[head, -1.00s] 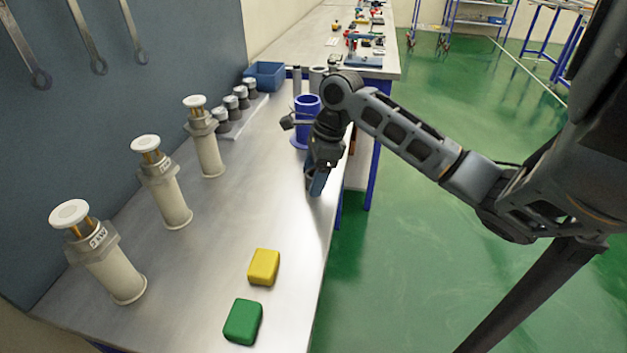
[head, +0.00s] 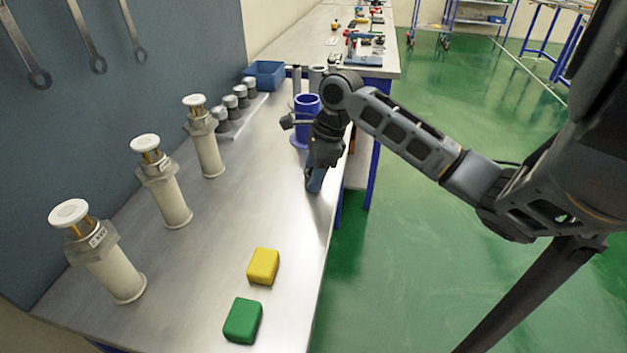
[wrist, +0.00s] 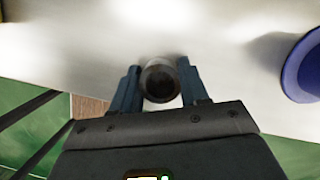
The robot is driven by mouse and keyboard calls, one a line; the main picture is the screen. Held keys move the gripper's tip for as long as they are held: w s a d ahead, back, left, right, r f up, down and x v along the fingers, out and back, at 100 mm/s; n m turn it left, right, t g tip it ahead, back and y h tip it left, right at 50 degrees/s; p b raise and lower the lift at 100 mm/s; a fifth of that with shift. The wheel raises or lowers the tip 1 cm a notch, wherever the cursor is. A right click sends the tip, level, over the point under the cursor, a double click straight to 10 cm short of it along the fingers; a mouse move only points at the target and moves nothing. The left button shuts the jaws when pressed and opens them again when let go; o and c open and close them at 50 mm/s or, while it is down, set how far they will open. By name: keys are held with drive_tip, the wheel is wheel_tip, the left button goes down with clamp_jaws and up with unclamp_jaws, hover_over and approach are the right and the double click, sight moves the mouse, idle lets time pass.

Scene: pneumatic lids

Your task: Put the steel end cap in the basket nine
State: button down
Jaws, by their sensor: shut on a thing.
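My gripper (head: 314,186) is low over the right edge of the steel bench. In the wrist view its blue fingers (wrist: 160,88) are shut on a round grey metal part with a dark hollow, seen end-on, which looks like the steel end cap (wrist: 160,68). In the head view my gripper hides this part. A blue bin (head: 265,74) stands at the back of the bench by the wall. No number nine is readable, so I cannot tell which container is basket nine.
A blue round flanged container (head: 306,112) stands just behind my gripper. Three pale cylinders with white tops, the nearest here (head: 112,265), line the left. Several grey caps (head: 232,103) sit on a strip. A yellow block (head: 263,267) and green block (head: 243,321) lie in front.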

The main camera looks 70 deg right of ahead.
drive_tip(key=shift+r, duration=0.1)
drive_tip(key=shift+r, duration=0.4)
drive_tip(key=v, duration=0.3)
drive_tip(key=shift+w+r, duration=0.3)
drive_tip(key=s+d+r, duration=0.5)
drive_tip(key=d+r, duration=0.1)
drive_tip(key=d, duration=0.4)
drive_tip(key=shift+r+b, duration=0.3)
drive_tip(key=shift+b, duration=0.15)
